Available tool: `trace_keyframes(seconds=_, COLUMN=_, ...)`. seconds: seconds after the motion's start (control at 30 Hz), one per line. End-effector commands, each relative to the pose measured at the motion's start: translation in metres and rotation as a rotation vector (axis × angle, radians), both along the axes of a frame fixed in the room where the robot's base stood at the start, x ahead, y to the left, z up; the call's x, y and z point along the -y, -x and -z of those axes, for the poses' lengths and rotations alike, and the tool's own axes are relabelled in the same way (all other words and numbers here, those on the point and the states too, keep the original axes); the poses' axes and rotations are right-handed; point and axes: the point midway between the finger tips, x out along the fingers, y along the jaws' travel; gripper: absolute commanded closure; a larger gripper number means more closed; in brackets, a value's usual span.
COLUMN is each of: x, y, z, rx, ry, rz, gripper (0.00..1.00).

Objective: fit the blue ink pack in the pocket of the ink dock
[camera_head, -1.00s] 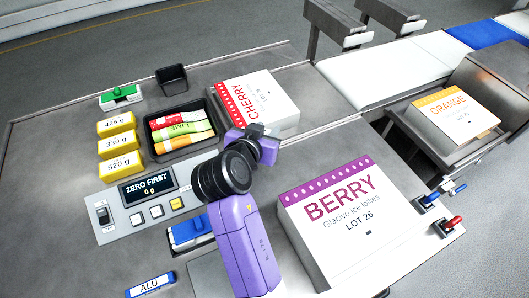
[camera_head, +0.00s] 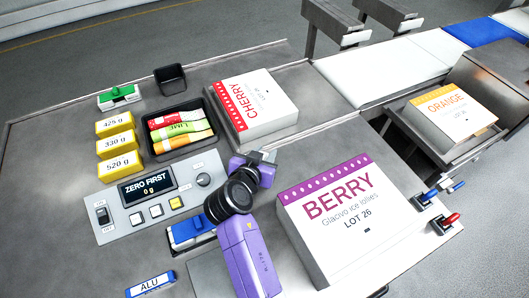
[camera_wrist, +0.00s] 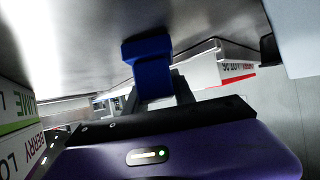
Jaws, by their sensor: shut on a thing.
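In the wrist view my gripper (camera_wrist: 153,88) is shut on a blue block, which I take to be the blue ink pack (camera_wrist: 150,62). In the head view my gripper (camera_head: 264,157) is between the cherry box and the berry box, apparently above the table. The pack is hidden there by my own arm. A blue-topped unit (camera_head: 188,231) lies left of my arm, partly covered by it. A similar green-topped unit (camera_head: 120,95) stands at the upper left. I cannot tell which thing is the ink dock, and I see no clear pocket.
The berry box (camera_head: 345,225) is close right of my arm, the cherry box (camera_head: 255,105) beyond it. A black tray of wrapped lollies (camera_head: 180,132), yellow weights (camera_head: 118,145) and a control panel (camera_head: 140,210) lie left. An orange box (camera_head: 455,110) is at right.

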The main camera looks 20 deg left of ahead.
Motion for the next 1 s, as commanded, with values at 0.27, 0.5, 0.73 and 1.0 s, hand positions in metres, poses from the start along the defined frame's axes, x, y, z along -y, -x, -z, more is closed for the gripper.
trace_keyframes(seconds=0.27, x=0.000, y=0.000, z=0.002, rx=0.000, ry=0.000, rz=0.000, gripper=0.48)
trace_keyframes(seconds=0.5, x=0.000, y=0.000, z=0.002, rx=0.000, ry=0.000, rz=0.000, gripper=0.48)
trace_keyframes(seconds=0.73, x=0.000, y=0.005, z=-0.003, rx=0.001, ry=-0.001, rz=-0.001, gripper=0.48)
trace_keyframes(seconds=1.0, x=0.002, y=0.048, z=-0.027, rx=0.003, ry=-0.001, rz=-0.003, gripper=0.48)
